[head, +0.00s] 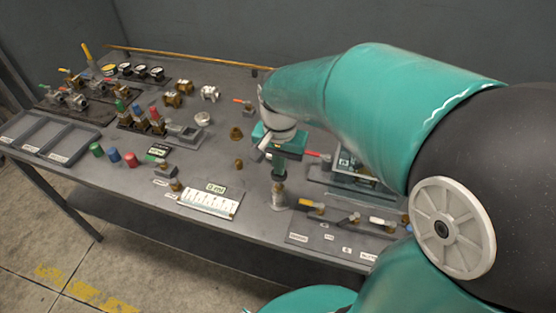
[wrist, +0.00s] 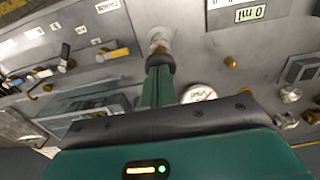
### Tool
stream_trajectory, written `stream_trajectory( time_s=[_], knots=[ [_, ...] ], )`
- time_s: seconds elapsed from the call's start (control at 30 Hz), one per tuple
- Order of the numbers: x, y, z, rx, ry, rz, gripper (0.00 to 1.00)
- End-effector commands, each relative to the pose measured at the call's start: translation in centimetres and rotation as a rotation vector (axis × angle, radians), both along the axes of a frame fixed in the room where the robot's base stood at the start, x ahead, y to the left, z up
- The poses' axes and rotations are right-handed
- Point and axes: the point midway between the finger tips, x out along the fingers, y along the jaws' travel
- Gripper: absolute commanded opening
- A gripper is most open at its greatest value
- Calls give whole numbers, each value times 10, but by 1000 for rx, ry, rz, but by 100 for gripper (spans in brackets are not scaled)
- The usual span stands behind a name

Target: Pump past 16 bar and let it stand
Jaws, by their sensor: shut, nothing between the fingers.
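My gripper (head: 279,184) is shut and empty, pointing down over the front middle of the bench. In the wrist view its fingertips (wrist: 160,60) are close to a small metal fitting (head: 278,200); I cannot tell whether they touch it. A grey unit with a tray, perhaps the test pump (head: 345,186), stands right of my gripper, partly hidden by my arm. A red-ended lever (head: 318,155) points left from it. A white round dial (wrist: 198,94) shows beside my gripper in the wrist view, partly covered; its reading is illegible.
A white graduated board (head: 208,203) lies left of my gripper. Small-handled valves (head: 350,219) line a panel at the front right. Several dial gauges (head: 141,71), brass fittings (head: 172,99) and grey trays (head: 60,142) occupy the left. Bare bench shows around the brass pieces.

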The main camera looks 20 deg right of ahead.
Motion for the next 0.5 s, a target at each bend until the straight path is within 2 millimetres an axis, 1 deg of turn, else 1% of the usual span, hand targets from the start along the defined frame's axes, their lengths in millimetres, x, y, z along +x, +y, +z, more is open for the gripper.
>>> stream_trajectory(
  time_s=[0.23,0.43,0.5],
  knots=[
    [0,0,-3,0,2,0,0],
    [-1,0,-30,0,5,0,0],
    [-1,0,-36,0,4,0,0]
  ],
)
